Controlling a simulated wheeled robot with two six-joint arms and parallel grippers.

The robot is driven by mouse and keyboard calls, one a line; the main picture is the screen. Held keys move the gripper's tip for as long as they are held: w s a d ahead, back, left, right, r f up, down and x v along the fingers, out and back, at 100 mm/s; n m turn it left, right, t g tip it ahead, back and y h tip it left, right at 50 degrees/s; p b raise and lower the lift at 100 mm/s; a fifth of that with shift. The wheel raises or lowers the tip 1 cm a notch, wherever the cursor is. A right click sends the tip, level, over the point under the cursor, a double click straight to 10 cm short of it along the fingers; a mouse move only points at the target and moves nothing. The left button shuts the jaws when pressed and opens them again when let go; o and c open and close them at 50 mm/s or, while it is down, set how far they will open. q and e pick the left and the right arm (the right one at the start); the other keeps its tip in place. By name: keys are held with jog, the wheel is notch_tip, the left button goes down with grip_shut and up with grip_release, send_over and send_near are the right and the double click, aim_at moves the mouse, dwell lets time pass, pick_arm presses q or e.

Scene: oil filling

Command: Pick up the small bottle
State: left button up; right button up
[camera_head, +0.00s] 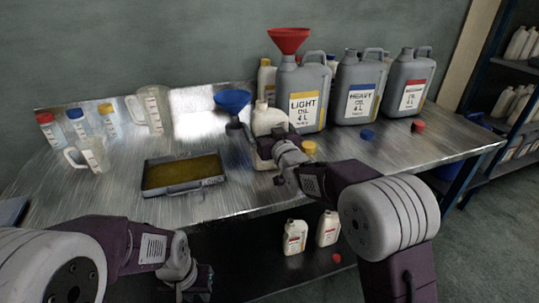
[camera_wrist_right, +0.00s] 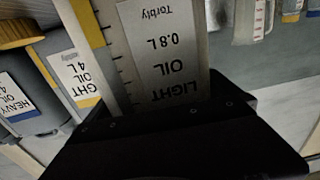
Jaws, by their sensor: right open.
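A small cream bottle (camera_head: 268,119) stands on the metal bench, left of the big Light Oil can. In the right wrist view a pale bottle (camera_wrist_right: 165,50) with a "Light Oil 0.8 L" label shows upside down, close up in front of the gripper. My right gripper (camera_head: 264,153) is at the small bottle's lower front and hides part of it. Its dark body (camera_wrist_right: 170,140) fills the bottom of the wrist view; it is open and its fingertips are hard to make out. My left gripper (camera_head: 194,283) is low in front of the bench, its jaws dark and unclear.
A Light Oil can (camera_head: 307,100) with a red funnel (camera_head: 288,40), a Heavy Oil can (camera_head: 359,90) and another grey can (camera_head: 408,85) stand at right. A blue funnel (camera_head: 233,101), a tray (camera_head: 184,187) and jugs are at left. Two bottles (camera_head: 295,237) (camera_head: 327,228) stand below.

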jog(key=c, duration=1.8)
jog(key=shift+o, duration=0.2)
jog(key=shift+r, duration=0.15)
notch_tip(320, 180, up, 28)
jog(key=p, duration=1.2)
jog(key=shift+p, duration=0.4)
